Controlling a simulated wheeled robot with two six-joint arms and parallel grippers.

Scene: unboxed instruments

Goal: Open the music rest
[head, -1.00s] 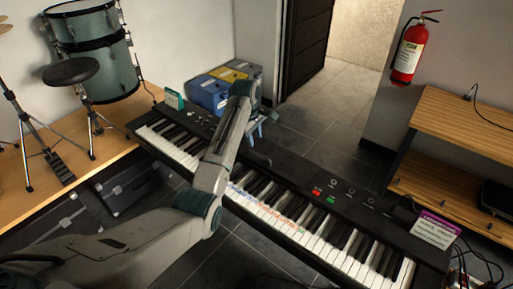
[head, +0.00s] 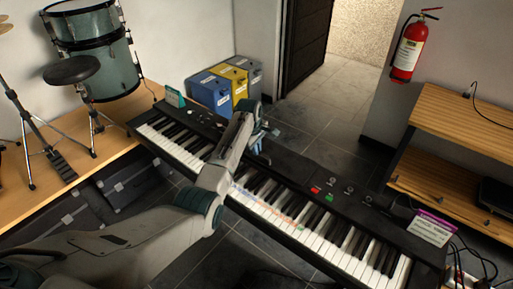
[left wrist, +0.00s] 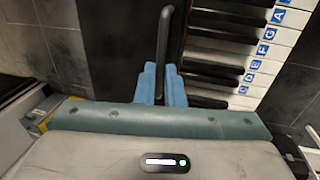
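The music rest (left wrist: 164,45) is a thin dark bar with a bent end, beside the keys of the black keyboard (head: 330,190). In the left wrist view the bar runs down between the two blue fingers of my left gripper (left wrist: 160,84). The fingers are close together on either side of it and look shut on it; the contact itself is partly hidden. In the head view my left gripper (head: 264,134) is at the far long edge of the keyboard, partly hidden by my own arm. My right gripper is not in view.
Blue and yellow bins (head: 231,86) stand behind the keyboard. A drum set (head: 95,60) is on the wooden platform at left. A wooden shelf (head: 455,130) and a fire extinguisher (head: 408,55) are at right. A purple-edged card (head: 432,228) sits at the keyboard's right end.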

